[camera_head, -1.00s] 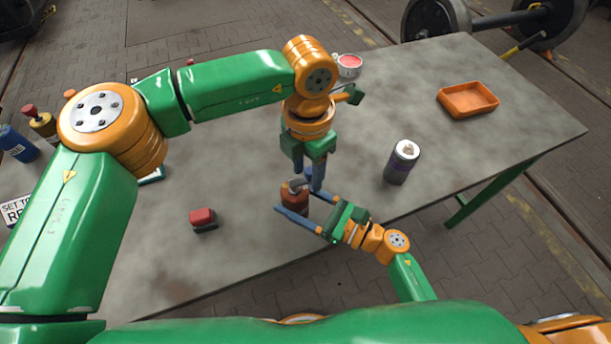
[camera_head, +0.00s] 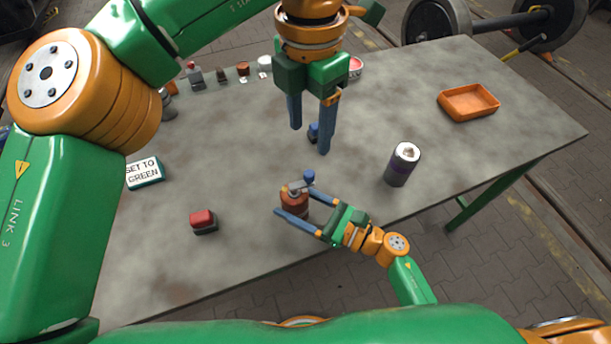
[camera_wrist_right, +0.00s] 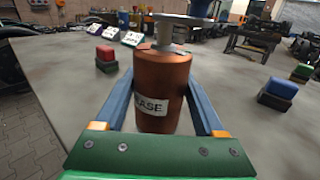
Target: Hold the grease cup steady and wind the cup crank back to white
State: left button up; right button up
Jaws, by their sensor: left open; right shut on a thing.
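The grease cup (camera_head: 294,204) is a reddish-brown cylinder standing upright near the table's front edge. In the right wrist view its white label (camera_wrist_right: 151,106) reads "...ASE". On its top is the grey cup crank (camera_wrist_right: 172,46) with a blue knob (camera_head: 309,177), turned toward the back right in the head view. My right gripper (camera_head: 291,201) is shut on the cup, one finger on each side. My left gripper (camera_head: 310,140) is open and empty, pointing down above and behind the cup, clear of the crank. I cannot make out a white mark on the cup.
A red block on a dark base (camera_head: 203,221) stands left of the cup, a blue one (camera_head: 313,131) behind it. A "SET TO GREEN" sign (camera_head: 144,172) is at left. A spray can (camera_head: 402,164) and orange tray (camera_head: 468,102) stand at right. Several small containers line the back.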

jog(key=o, duration=1.5)
jog(key=shift+d, duration=0.1)
